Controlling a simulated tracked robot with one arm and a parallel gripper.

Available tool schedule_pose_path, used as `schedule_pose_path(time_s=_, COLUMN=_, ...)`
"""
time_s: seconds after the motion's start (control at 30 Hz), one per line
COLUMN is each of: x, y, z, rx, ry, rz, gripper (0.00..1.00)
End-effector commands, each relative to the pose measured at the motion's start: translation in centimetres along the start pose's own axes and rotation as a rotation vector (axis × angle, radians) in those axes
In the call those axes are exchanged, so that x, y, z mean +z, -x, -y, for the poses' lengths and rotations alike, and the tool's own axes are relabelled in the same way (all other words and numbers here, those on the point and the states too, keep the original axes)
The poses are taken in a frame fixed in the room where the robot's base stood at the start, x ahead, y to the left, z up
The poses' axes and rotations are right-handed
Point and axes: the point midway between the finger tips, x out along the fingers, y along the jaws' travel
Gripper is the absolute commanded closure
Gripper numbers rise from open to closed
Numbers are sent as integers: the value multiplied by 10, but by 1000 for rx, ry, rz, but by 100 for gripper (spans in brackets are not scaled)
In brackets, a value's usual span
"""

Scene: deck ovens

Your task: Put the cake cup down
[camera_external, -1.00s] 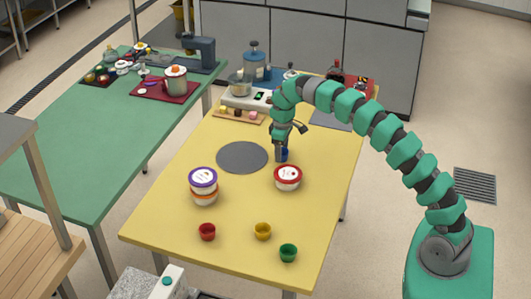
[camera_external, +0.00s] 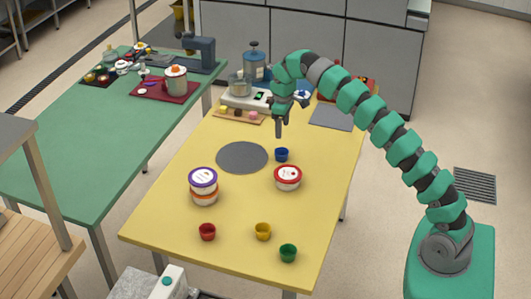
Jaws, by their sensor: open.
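Several small cake cups stand on the yellow table (camera_external: 150,232). The blue cup (camera_external: 281,154) stands upright on it, just right of the round grey mat (camera_external: 242,157) and behind the red-lidded tub (camera_external: 288,177). The red cup (camera_external: 207,232), the yellow cup (camera_external: 263,231) and the green cup (camera_external: 288,253) stand near the front edge. My gripper (camera_external: 278,134) points down above the blue cup, clear of it. It is open and empty.
Two stacked tubs (camera_external: 204,186), the upper with a purple lid, stand left of the red-lidded tub. A scale with a pot (camera_external: 243,93), a wooden board (camera_external: 239,115) with small pieces and a grey square mat (camera_external: 331,117) are at the back. The table's front left is clear.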

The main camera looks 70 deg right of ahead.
Motion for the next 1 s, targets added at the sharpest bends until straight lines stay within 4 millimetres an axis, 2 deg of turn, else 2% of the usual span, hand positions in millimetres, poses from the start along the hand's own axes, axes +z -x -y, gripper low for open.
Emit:
schedule_pose_path(time_s=0.07, x=-1, y=6, z=3, rx=5, ry=1, rz=-10, gripper=33)
schedule_pose_path(time_s=0.17, x=-5, y=24, z=12, rx=23, ry=1, rz=-49, gripper=33)
schedule_pose_path(time_s=0.37, x=-14, y=90, z=45, rx=78, ry=1, rz=-195, gripper=33)
schedule_pose_path(time_s=0.57, x=-13, y=158, z=84, rx=119, ry=0, rz=-356, gripper=33)
schedule_pose_path(time_s=0.77, x=-1, y=226, z=125, rx=144, ry=0, rz=-525, gripper=33)
schedule_pose_path(time_s=1.0, x=27, y=300, z=173, rx=148, ry=0, rz=-727, gripper=33)
